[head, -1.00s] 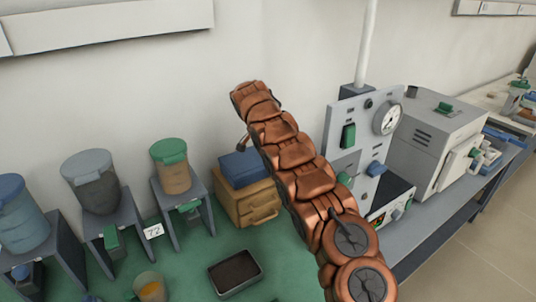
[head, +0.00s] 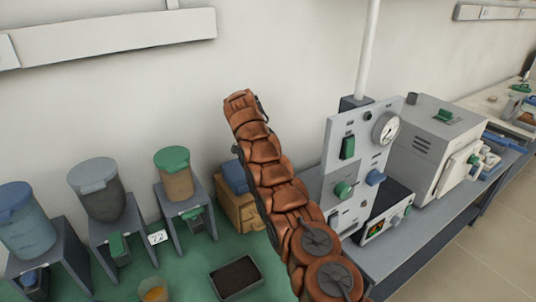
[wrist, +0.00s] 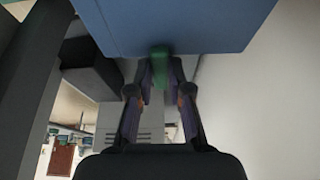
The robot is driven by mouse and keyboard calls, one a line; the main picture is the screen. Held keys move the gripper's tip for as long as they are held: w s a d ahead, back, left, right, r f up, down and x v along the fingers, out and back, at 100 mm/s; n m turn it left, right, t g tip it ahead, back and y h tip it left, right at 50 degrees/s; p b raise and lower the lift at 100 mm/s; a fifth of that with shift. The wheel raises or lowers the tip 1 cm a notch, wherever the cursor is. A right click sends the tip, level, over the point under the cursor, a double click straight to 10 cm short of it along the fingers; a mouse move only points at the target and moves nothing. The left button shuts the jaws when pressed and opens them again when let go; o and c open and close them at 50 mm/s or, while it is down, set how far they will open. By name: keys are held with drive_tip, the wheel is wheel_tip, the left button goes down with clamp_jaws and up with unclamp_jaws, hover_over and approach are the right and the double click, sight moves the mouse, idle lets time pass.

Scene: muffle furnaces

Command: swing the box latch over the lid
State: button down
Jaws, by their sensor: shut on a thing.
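The box has a blue lid (head: 235,177) on a wooden body (head: 238,208) and stands against the wall in the head view. My arm hides its right side. In the wrist view the blue lid (wrist: 190,22) fills the top. A green latch (wrist: 160,58) shows at the lid's edge, between my fingertips. My gripper (wrist: 161,76) is shut on this latch. In the head view my gripper is mostly hidden behind my arm. How far the latch is swung over the lid cannot be told.
Left of the box are stands with lidded containers (head: 174,172). A dark tray (head: 236,277) lies in front on the green mat (head: 190,262). To the right stand a grey gauge panel (head: 358,150) and a furnace (head: 430,150). The wall is close behind.

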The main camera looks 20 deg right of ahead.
drive_tip(key=shift+w+r, duration=0.1)
drive_tip(key=shift+r, duration=0.05)
drive_tip(key=c, duration=1.1)
unclamp_jaws()
drive_tip(key=shift+f+n+b, duration=0.3)
drive_tip(key=shift+f+b, duration=0.05)
drive_tip(key=shift+b, duration=0.45)
drive_tip(key=shift+s+d+n+t+b, duration=0.1)
drive_tip(key=shift+s+n+t+b, duration=0.2)
drive_tip(key=shift+n+b, duration=0.35)
drive_tip(key=shift+r+n, duration=0.25)
drive_tip(key=shift+r, duration=0.05)
drive_tip(key=shift+s+d+r+n+t+p, duration=0.15)
drive_tip(key=shift+n+t+p, duration=0.3)
drive_tip(key=shift+n, duration=0.45)
drive_tip(key=shift+n+y+p, duration=0.4)
drive_tip(key=shift+n+p, duration=0.2)
drive_tip(key=shift+p, duration=0.35)
